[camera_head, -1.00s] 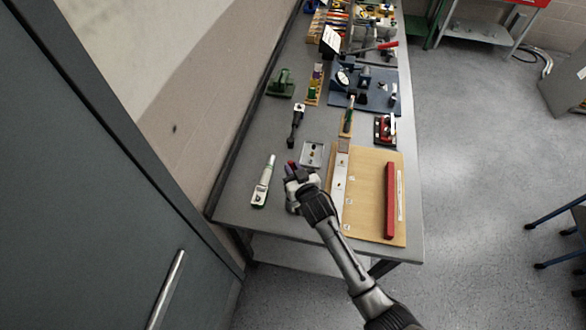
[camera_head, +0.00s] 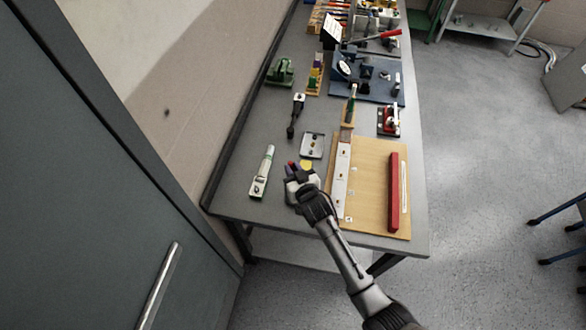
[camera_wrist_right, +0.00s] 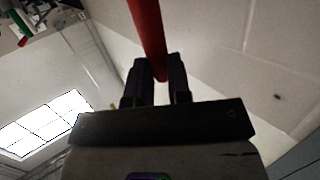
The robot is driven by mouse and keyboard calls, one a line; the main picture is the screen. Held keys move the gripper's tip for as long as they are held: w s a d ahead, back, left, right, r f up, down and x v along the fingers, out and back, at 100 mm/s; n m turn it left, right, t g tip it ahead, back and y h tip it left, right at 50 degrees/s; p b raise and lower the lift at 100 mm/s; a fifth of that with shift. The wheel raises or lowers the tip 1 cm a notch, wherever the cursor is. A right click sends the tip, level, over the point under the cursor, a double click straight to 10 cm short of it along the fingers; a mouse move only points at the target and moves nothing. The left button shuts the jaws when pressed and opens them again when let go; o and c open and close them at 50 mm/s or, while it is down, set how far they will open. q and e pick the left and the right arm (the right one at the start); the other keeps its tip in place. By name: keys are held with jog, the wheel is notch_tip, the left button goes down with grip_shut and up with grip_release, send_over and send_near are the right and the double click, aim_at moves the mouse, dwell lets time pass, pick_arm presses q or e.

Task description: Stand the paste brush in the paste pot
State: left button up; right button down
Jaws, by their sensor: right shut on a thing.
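My right gripper (camera_head: 293,173) is over the near part of the bench, beside the tan board. In the right wrist view its two dark fingers (camera_wrist_right: 158,82) are shut on a red rod (camera_wrist_right: 147,28), which looks like the paste brush's handle. A small red and dark bit of it (camera_head: 291,165) shows at the fingertips in the head view. A small round yellow thing (camera_head: 307,165), perhaps the paste pot, shows just right of the fingertips, partly hidden by the gripper. I cannot tell whether the brush touches it. The brush's bristles are not visible. My left gripper is not in view.
A small grey tray (camera_head: 312,145) lies just beyond the gripper. A pale green-and-white tool (camera_head: 262,174) lies to the left. The tan board (camera_head: 372,205) at the right carries a red bar (camera_head: 393,190). A dark-handled tool (camera_head: 295,117) lies farther back.

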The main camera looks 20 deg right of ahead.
jog(key=c, duration=1)
grip_release()
jog(key=shift+r+p, duration=1.15)
notch_tip(320, 180, up, 7)
jog(key=p, duration=0.6)
jog(key=shift+f, duration=0.2)
